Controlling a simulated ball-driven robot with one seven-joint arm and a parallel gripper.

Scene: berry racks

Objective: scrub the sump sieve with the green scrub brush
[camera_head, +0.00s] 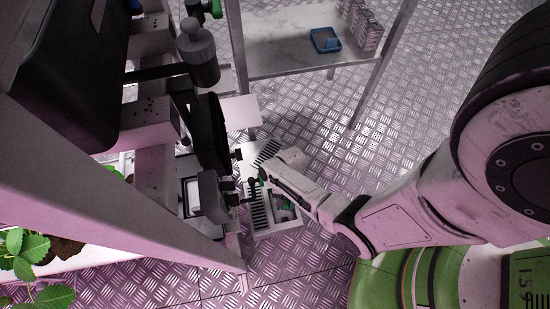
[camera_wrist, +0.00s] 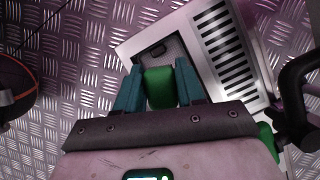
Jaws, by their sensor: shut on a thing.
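My gripper (camera_wrist: 159,72) is shut on the green scrub brush (camera_wrist: 160,90), whose green block sits between the two teal fingers. In the head view my gripper (camera_head: 259,181) is low beside the rack, with a bit of green at its tip. Just beyond the fingers in the wrist view is a pale box with a slotted cover (camera_wrist: 223,45) and a grey meshed opening, which looks like the sump sieve (camera_wrist: 176,50). A small dark rectangular piece (camera_wrist: 152,50) lies at the mesh. Whether the brush touches the mesh cannot be told.
Black pipework (camera_wrist: 298,90) stands close on the right in the wrist view. A grey cylinder (camera_head: 199,55) and rack posts crowd the left of the head view. A shelf at the back bears a blue tray (camera_head: 325,40). The plate floor (camera_head: 300,110) has free room.

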